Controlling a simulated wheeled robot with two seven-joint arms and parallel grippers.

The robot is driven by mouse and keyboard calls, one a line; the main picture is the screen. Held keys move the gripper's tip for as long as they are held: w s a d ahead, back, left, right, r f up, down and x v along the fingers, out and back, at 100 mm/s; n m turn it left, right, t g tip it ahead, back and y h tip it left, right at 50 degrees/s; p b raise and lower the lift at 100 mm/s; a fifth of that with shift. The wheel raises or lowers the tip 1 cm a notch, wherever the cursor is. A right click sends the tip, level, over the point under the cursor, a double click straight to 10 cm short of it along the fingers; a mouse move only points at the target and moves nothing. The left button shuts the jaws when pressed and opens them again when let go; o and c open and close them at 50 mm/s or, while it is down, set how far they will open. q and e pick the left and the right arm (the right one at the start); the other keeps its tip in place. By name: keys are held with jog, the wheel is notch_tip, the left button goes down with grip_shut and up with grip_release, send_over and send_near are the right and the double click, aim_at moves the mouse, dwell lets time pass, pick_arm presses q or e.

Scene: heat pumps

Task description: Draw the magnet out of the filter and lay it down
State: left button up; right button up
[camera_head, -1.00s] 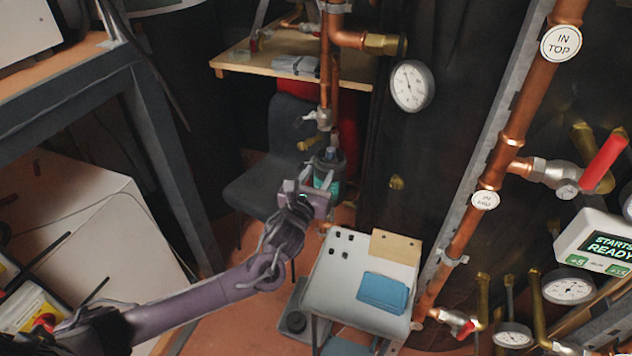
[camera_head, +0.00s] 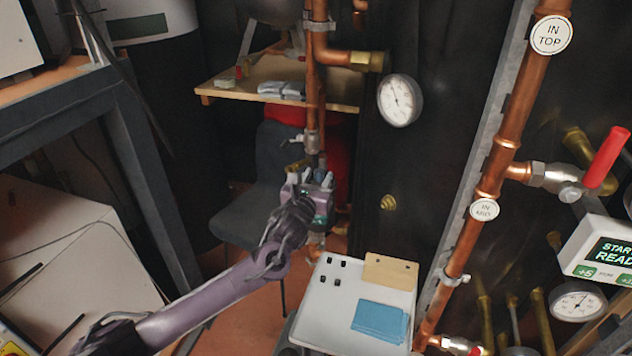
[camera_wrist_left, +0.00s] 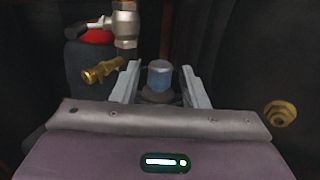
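The magnet is probably the blue-grey capped cylinder (camera_wrist_left: 159,76) standing upright between my left fingers in the left wrist view. A dark collar (camera_wrist_left: 157,97), likely the filter's top, surrounds its base. My left gripper (camera_head: 309,179) is at the filter on the copper pipe in the head view. Its fingers stand on both sides of the cylinder with a visible gap on each side, so it looks open. My right gripper is not in view.
A white tray-like surface (camera_head: 328,306) below right holds a blue cloth (camera_head: 380,321), a tan board (camera_head: 390,271) and several small black pieces; its left part is mostly clear. A brass valve (camera_wrist_left: 102,71) sits left of the cylinder. Copper pipes (camera_head: 509,137) and gauges stand to the right.

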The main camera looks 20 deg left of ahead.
pick_arm(q)
jog(key=shift+c, duration=0.4)
jog(key=c, duration=0.7)
jog(key=shift+r+p, duration=1.85)
jog(key=shift+r, duration=0.3)
jog(key=shift+c, duration=0.2)
jog(key=shift+r+p, duration=0.75)
jog(key=shift+r, duration=0.15)
jog(key=shift+r+p, duration=1)
jog(key=shift+r, duration=0.2)
notch_tip(320, 180, up, 6)
jog(key=p, duration=0.4)
jog(key=shift+f, duration=0.2)
